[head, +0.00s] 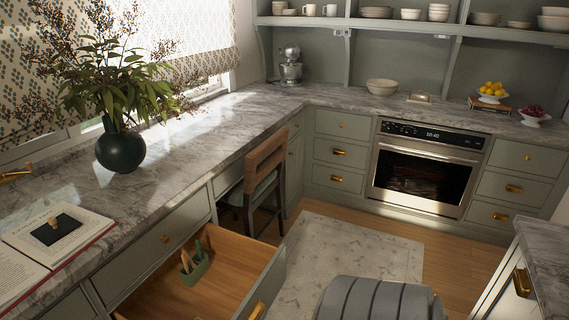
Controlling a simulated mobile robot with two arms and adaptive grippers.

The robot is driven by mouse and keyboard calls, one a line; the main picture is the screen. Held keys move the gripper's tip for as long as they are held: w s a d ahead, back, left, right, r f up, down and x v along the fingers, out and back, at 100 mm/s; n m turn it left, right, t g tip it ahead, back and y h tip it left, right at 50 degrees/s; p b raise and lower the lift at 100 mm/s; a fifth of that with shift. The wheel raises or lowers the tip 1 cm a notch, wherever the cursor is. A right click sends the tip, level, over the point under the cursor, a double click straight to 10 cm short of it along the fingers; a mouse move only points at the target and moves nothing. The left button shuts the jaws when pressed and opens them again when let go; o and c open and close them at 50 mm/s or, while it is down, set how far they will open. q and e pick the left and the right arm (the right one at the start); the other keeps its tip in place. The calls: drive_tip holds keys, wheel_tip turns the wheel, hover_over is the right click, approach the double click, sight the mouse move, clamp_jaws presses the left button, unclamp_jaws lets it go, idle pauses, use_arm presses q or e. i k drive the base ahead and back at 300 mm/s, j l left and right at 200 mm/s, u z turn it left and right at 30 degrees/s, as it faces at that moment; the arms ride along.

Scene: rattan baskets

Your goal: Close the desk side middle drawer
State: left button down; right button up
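A grey-green desk-side drawer (272,282) at the lower left is pulled far open from under the marble counter. Its wooden interior shows, with a small green holder (195,268) standing inside near the counter side. A gold handle (257,310) sits on the drawer's front at the bottom edge of the view. The drawer directly above it (150,250) is shut, with a gold knob. The lower part of the open drawer is cut off by the picture edge. Neither of my grippers is in view.
A wooden chair (265,165) stands under the counter behind the open drawer. A patterned rug (350,245) covers the floor to its right. An island cabinet (545,250) stands at the lower right. An open book (55,235) and a dark vase (120,150) rest on the counter.

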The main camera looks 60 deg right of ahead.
sight(245, 275)
drive_tip(key=z, duration=1.65)
